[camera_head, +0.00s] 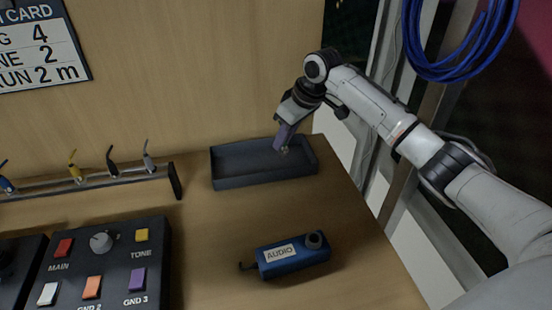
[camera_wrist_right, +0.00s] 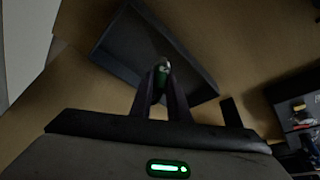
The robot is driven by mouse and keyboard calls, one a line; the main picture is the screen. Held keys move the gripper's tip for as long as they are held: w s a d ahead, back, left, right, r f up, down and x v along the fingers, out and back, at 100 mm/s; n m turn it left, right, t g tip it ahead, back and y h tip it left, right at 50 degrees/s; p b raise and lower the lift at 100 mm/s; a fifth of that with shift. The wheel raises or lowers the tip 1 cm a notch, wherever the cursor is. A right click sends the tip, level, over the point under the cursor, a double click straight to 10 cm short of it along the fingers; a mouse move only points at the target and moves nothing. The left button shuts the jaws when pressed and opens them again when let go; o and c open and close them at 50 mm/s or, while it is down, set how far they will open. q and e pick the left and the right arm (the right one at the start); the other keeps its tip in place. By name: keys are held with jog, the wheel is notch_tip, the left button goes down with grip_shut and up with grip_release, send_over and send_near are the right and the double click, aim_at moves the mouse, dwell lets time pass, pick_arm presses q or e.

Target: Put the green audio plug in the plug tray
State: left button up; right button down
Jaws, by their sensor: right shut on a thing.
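My right gripper (camera_head: 284,146) is over the dark plug tray (camera_head: 234,181) at the back right of the table. In the right wrist view my right gripper (camera_wrist_right: 162,75) is shut on the green audio plug (camera_wrist_right: 160,80), whose metal tip points away from the wrist. In the head view the plug (camera_head: 285,150) is mostly hidden by the purple fingers. The tray (camera_wrist_right: 117,61) lies beyond the fingertips in the wrist view and looks empty. I cannot tell whether the plug touches the tray floor. My left gripper is not in view.
A blue AUDIO box (camera_head: 292,256) stands in front of the tray. A rail (camera_head: 90,184) with several hanging plugs is at left. A control panel (camera_head: 105,262) with coloured buttons is at front left. A blue cable coil (camera_head: 460,45) hangs at upper right.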

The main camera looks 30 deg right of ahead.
aim_at(287, 151)
notch_tip(287, 151, down, 6)
jog(key=shift+f, duration=0.25)
jog(key=c, duration=2)
grip_release()
jog(key=shift+f, duration=0.15)
jog(key=shift+r, duration=0.3)
jog(key=v, duration=1.2)
jog(key=shift+f, duration=0.1)
